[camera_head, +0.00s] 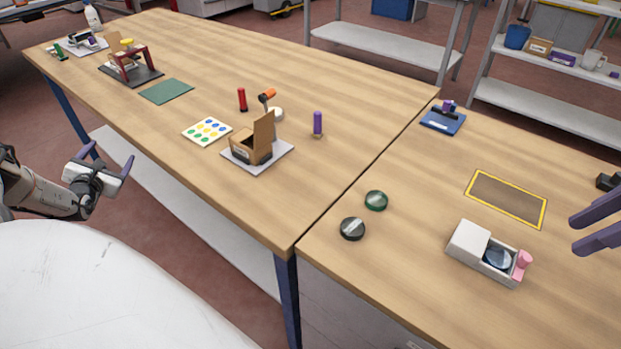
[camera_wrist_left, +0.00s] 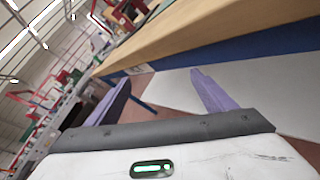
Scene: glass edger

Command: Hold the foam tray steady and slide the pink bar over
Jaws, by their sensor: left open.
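A white box-like tray (camera_head: 466,243) sits on the right-hand table, with a raised white block at its left and a dark bluish round piece (camera_head: 497,258) in its open part. A pink piece (camera_head: 523,262) with a rounded top stands at the tray's right end. My right gripper (camera_head: 575,235) is at the right edge of the head view, to the upper right of the tray and apart from it, its two purple fingers spread and empty. My left gripper (camera_head: 106,157) is open and empty beside the long table's front edge, far from the tray; it also shows in the left wrist view (camera_wrist_left: 161,78).
Two dark round discs (camera_head: 364,214) lie left of the tray. A yellow-edged brown mat (camera_head: 506,199) lies behind it, and a blue stand (camera_head: 443,121) further back. The long left table (camera_head: 330,80) holds a cardboard box (camera_head: 250,140) and other items.

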